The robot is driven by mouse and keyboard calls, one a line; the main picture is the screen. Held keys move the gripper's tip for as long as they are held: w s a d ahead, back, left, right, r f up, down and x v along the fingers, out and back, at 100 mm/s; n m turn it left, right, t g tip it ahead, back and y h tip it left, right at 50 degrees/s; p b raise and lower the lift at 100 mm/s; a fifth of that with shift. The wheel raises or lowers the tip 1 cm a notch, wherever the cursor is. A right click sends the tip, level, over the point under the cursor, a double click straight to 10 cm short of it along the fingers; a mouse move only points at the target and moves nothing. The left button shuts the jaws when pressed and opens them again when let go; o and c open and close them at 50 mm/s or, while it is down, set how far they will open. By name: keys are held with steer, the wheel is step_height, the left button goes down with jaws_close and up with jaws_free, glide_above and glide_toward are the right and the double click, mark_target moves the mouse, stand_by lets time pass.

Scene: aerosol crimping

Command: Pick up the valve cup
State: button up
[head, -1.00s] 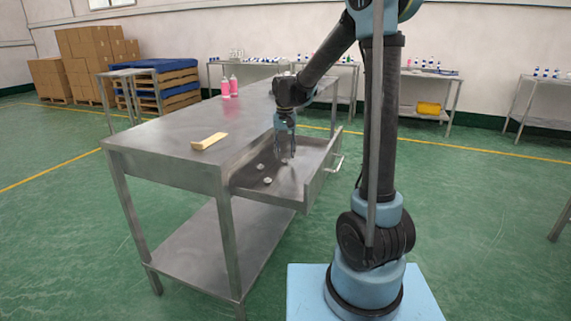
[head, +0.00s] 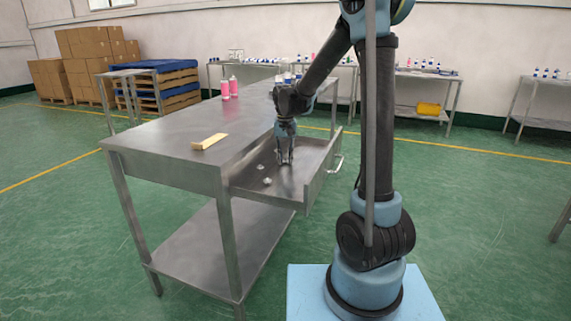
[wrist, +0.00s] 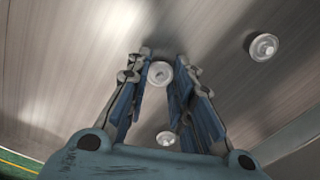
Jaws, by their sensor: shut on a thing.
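Several small round silver valve cups lie in the open metal drawer. In the wrist view, one valve cup (wrist: 160,74) sits between my gripper's fingertips (wrist: 162,66), and my gripper is shut on it. A second cup (wrist: 166,139) shows farther down the picture between the fingers, and a third (wrist: 264,47) lies to the right, clear of them. In the head view, my gripper (head: 285,160) points down into the drawer and hides the held cup. Two loose cups, one nearer (head: 267,182) and one behind it (head: 260,167), lie to its left.
The drawer (head: 318,180) juts from the steel table (head: 165,140), its front wall and handle on the right. A yellow block (head: 209,141) lies on the tabletop. Pink bottles (head: 229,88) stand farther back. Most of the tabletop near the block is clear.

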steer(key=shift+r, duration=0.1)
step_height(320, 180, up, 10)
stand_by(0.6)
